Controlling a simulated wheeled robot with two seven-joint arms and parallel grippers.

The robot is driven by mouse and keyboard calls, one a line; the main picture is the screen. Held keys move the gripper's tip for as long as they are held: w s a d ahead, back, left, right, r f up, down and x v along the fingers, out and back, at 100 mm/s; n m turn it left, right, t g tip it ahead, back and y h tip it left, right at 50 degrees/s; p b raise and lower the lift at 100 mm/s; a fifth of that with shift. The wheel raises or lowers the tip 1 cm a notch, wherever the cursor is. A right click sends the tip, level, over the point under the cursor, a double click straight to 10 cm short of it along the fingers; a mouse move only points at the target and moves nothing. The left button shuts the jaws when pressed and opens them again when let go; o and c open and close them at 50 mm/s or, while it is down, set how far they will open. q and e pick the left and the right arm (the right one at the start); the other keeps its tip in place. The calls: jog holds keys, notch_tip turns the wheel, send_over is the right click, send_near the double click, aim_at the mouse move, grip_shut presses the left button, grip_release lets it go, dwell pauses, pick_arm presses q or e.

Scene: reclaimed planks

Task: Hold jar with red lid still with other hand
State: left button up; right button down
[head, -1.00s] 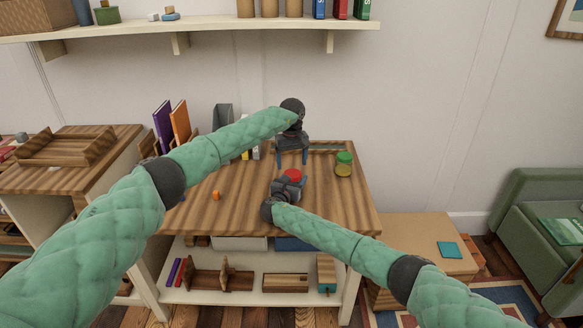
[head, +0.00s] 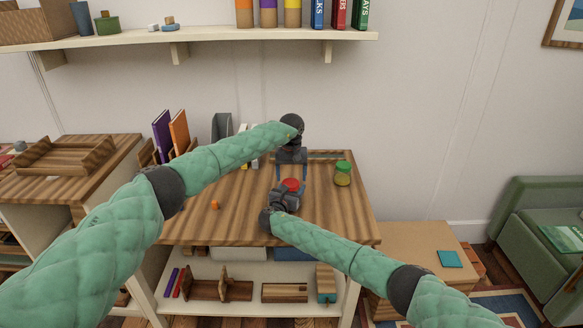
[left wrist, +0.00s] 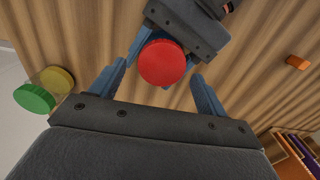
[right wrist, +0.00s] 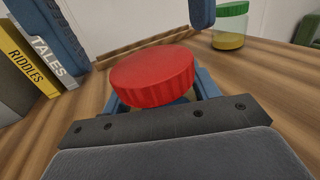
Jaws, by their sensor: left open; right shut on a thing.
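The jar with the red lid (head: 291,184) stands on the striped wooden table, with my right gripper (head: 290,192) shut on its body from the near side. In the right wrist view the red lid (right wrist: 153,77) sits just above the fingers; most of the jar body is hidden. My left gripper (head: 291,172) is open above and just behind the jar, fingers pointing down. In the left wrist view the red lid (left wrist: 162,63) lies between and beyond the open left fingers (left wrist: 157,85), apart from them.
A jar with a green lid (head: 342,174) stands to the right on the table (head: 240,215). A small orange object (head: 215,205) lies at the left. Purple and orange books (head: 178,132) stand at the back left. A shelf (head: 200,46) runs above.

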pick_arm(q)
jog(key=shift+f, duration=1.35)
jog(key=c, duration=1)
jog(key=shift+d+n, duration=0.2)
jog(key=shift+n, duration=1.5)
jog(key=shift+r, duration=0.1)
jog(key=o, duration=1.1)
jog(key=shift+a, duration=0.1)
